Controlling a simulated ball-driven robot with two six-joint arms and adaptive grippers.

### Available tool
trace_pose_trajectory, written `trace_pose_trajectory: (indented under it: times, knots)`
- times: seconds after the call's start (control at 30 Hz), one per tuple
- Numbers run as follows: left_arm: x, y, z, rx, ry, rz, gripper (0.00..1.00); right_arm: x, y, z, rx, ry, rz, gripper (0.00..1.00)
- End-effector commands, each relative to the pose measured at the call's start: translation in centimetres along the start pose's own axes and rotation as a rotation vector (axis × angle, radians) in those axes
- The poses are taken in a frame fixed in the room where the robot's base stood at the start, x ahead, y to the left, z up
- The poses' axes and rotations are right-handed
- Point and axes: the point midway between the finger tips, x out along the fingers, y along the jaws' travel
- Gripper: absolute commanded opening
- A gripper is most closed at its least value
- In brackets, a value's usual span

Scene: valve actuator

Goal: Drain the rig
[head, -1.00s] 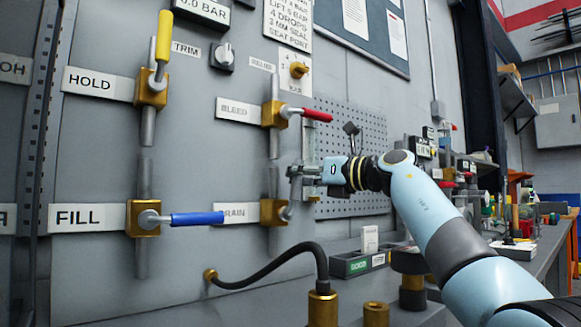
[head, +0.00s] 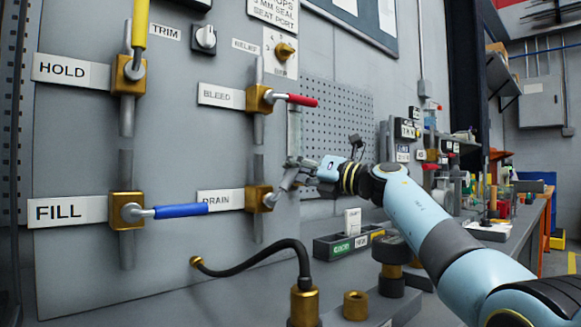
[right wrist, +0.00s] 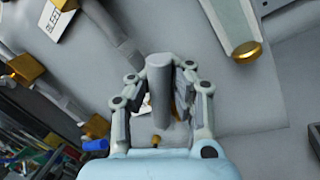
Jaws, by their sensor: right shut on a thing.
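The drain valve (head: 258,198) is a brass block on a grey pipe, beside its white DRAIN label (head: 216,200). A grey lever slants up and right from it to my right gripper (head: 291,176). In the right wrist view, a grey rounded handle (right wrist: 160,85) stands between the fingers, and the gripper (right wrist: 160,100) is shut on it. The blue fill lever (head: 180,210) points right, and the red bleed lever (head: 296,100) points right. The yellow hold lever (head: 140,22) points up. My left gripper is not in view.
A black hose (head: 255,247) curves from the panel to a brass fitting (head: 304,305) below the valves. A tray (head: 345,247) and a brass cylinder (head: 355,305) are on the bench. A perforated board (head: 340,115) is behind my right arm.

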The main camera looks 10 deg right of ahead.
Motion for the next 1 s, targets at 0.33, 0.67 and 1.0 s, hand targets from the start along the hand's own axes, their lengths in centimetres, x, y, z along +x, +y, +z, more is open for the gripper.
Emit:
trace_pose_trajectory:
  times: [0.33, 0.67, 1.0]
  knots:
    - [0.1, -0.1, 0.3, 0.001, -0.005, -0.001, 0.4, -0.3, -0.6, -0.6, 0.001, 0.011, -0.009, 0.23]
    - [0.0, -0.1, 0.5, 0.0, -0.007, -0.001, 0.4, -0.1, -0.2, -0.3, -0.001, 0.005, -0.004, 0.44]
    - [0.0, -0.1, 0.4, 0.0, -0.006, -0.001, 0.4, -3.4, -0.4, -0.3, -0.004, 0.004, -0.007, 0.44]
